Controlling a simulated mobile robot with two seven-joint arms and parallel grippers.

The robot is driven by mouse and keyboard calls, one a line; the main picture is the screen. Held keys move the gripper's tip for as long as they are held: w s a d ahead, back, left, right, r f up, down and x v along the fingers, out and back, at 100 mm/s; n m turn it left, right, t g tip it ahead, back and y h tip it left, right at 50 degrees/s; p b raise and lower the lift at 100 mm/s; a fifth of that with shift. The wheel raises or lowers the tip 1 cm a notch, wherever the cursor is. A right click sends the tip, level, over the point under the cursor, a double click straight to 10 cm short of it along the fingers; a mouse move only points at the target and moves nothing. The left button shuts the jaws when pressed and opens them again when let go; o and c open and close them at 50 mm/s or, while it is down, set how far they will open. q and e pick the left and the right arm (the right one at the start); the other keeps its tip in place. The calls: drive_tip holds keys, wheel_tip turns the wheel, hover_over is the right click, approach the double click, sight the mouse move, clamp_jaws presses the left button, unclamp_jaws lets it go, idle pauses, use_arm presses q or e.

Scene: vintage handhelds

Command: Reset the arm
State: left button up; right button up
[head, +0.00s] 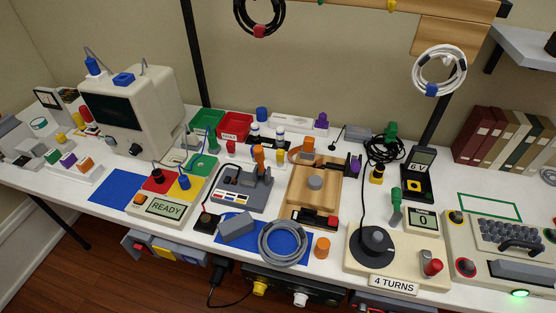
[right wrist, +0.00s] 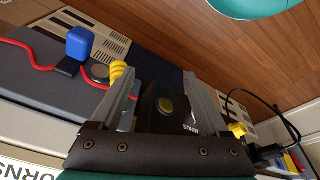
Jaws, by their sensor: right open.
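My right gripper (right wrist: 160,80) shows in the right wrist view with its two fingers spread apart. It is open. Neither gripper shows in the head view, and my left gripper is in no view. In the head view the table (head: 335,268) carries a joystick base with a "4 TURNS" label (head: 393,284) at the front right. Part of a similar label (right wrist: 20,170) shows at the lower left of the right wrist view.
A cream monitor (head: 150,95) stands at the back left. A grey cable coil (head: 282,243) and an orange cylinder (head: 322,247) lie near the front edge. A keyboard unit (head: 510,245) sits at the right.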

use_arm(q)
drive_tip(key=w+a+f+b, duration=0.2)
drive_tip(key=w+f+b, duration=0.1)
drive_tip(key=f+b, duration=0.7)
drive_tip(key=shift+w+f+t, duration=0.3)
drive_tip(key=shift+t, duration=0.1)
use_arm(e)
drive_tip(key=s+d+f, duration=0.2)
drive_tip(key=s+f, duration=0.2)
drive_tip(key=f, duration=0.4)
drive_tip(key=s+d+f, duration=0.2)
drive_tip(key=s+f, duration=0.2)
drive_tip(key=f, duration=0.5)
drive_tip(key=s+d+f, duration=0.1)
drive_tip(key=s+f, duration=0.3)
drive_tip(key=f, duration=0.5)
drive_tip(key=shift+d+g+h, duration=0.3)
drive_tip(key=shift+d, duration=0.1)
